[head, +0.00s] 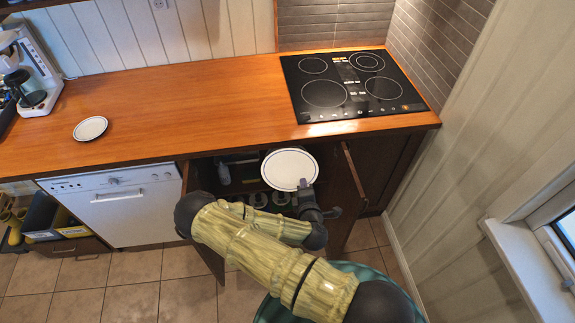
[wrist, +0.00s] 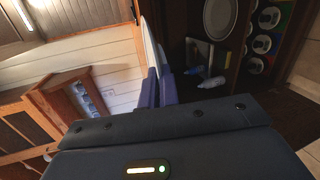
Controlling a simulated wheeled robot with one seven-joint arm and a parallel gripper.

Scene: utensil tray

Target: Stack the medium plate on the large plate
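My gripper (head: 308,190) is shut on the rim of a white plate with a dark ring (head: 290,168), held in front of the open cabinet, below the counter edge. In the wrist view the plate (wrist: 149,42) shows nearly edge-on between the two purple fingers (wrist: 157,88). A smaller-looking white plate with a dark ring (head: 90,128) lies flat on the wooden counter at left. Another round, pale plate-like thing (wrist: 220,16) shows inside the dark cabinet in the wrist view. I cannot tell for certain which plate is medium or large.
The cabinet's left door (head: 208,225) and right door (head: 345,195) stand open around my arm. A black cooktop (head: 350,85) is at the counter's right, a coffee maker (head: 30,70) at far left. The counter (head: 200,100) between them is mostly clear.

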